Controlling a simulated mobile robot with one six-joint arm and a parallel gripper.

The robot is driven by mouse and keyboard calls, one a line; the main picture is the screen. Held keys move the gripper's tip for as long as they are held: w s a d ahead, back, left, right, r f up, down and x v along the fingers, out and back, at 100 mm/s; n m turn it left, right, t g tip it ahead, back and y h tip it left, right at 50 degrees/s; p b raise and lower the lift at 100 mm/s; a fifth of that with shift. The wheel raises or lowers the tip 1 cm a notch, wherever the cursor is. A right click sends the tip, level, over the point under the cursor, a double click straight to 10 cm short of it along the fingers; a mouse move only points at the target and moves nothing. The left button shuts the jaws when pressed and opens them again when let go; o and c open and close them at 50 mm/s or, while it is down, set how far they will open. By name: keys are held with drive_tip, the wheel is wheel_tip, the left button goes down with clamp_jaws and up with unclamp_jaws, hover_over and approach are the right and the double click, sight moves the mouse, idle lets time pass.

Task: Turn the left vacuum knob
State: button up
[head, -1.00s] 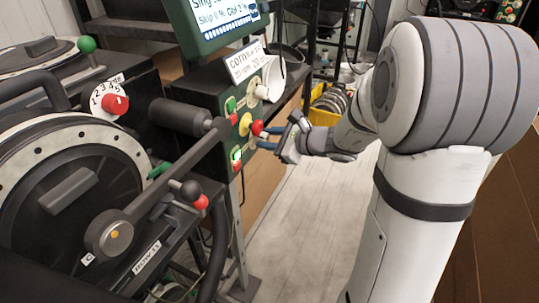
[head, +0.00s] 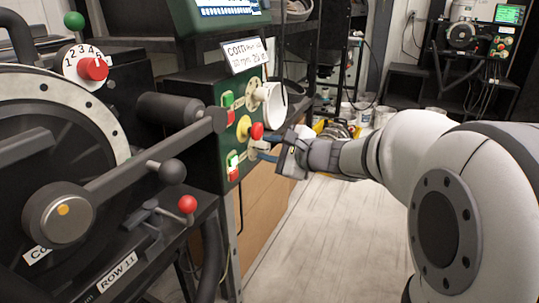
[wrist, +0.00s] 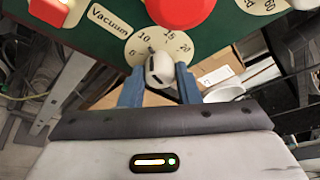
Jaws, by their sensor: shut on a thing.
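The vacuum knob (wrist: 159,68) is a small white knob on a pale dial plate (wrist: 143,45) with printed numbers. The label "Vacuum" (wrist: 108,19) stands at the dial's upper left in the wrist view. My gripper (wrist: 158,80) has its two blue fingers on either side of the knob, shut on it. In the head view my gripper (head: 262,148) is at the lower right part of the green panel (head: 222,165), below a red button. There the fingers and wrist mostly hide the knob.
A large red button (head: 257,131) sits just above the dial, close to my fingers. Lit switches (head: 232,164) are to its left. A black lever bar (head: 150,165) with a ball-ended handle stands further left. Open floor (head: 310,235) lies below my arm.

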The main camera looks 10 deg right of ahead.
idle(0.3)
drive_tip(key=o, duration=0.9)
drive_tip(key=shift+o, duration=0.2)
drive_tip(key=p+v, duration=0.1)
drive_tip(key=v, duration=0.7)
drive_tip(key=shift+a+p, duration=0.1)
drive_tip(key=shift+p, duration=0.2)
